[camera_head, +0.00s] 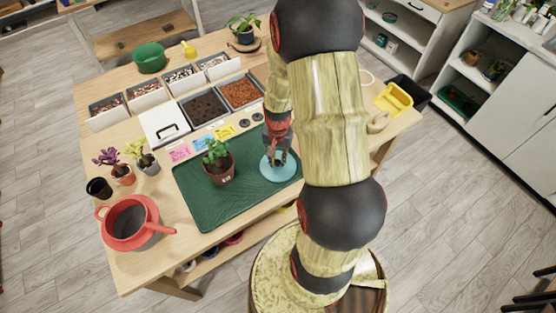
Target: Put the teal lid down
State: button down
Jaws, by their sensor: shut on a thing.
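The teal lid (280,174) is a round, flat disc at the right side of the dark green mat (204,218). My gripper (279,158) points down over it and is shut on it, with the fingertips at the lid's middle. The lid looks level. I cannot tell whether it touches the mat or hangs just above it. Part of the lid is hidden by my gripper.
A potted plant (219,170) stands on the mat left of the lid. Bins of soil (204,108) and a white box with a black handle (163,123) line the back. A red-rimmed pot (130,222) stands at the left. The mat's front is clear.

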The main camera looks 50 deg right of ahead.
jog(key=shift+f, duration=0.15)
jog(key=c, duration=1.7)
grip_release()
